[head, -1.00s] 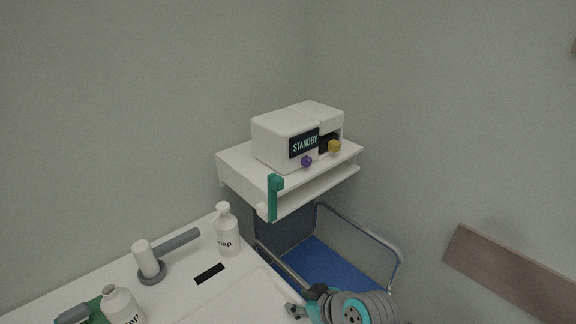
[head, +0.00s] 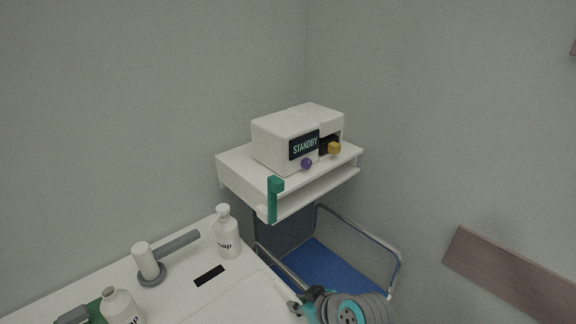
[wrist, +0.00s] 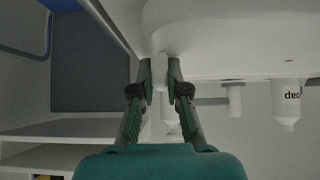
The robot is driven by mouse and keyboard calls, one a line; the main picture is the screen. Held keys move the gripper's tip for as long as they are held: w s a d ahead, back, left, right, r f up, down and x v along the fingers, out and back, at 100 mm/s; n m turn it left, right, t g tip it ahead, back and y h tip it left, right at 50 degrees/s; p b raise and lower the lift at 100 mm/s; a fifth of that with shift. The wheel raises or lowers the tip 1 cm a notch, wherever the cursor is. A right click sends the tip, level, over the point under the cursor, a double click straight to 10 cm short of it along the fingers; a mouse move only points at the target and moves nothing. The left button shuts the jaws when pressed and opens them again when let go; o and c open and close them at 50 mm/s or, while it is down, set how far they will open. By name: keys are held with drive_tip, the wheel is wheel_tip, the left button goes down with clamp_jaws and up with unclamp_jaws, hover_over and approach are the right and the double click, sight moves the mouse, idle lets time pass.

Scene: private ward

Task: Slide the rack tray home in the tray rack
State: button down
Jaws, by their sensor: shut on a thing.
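My gripper (wrist: 160,72) is shut on a small pale piece, seen between its fingertips in the wrist view. I cannot tell for sure whether this piece belongs to the rack tray. A white two-level wall unit (head: 235,172), perhaps the tray rack, stands beyond the counter. It has an open slot above a lower plate (head: 318,191) and a green upright piece (head: 273,200) at its front left corner. The wrist view is upside down.
A device reading STANDBY (head: 285,135) sits on the wall unit. The white counter (head: 180,290) holds soap bottles (head: 227,242) and a grey-handled fixture (head: 148,262). A blue seat with a metal frame (head: 335,265) stands below the unit. Walls close in behind.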

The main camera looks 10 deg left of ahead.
drive_tip(key=shift+r, duration=2.5)
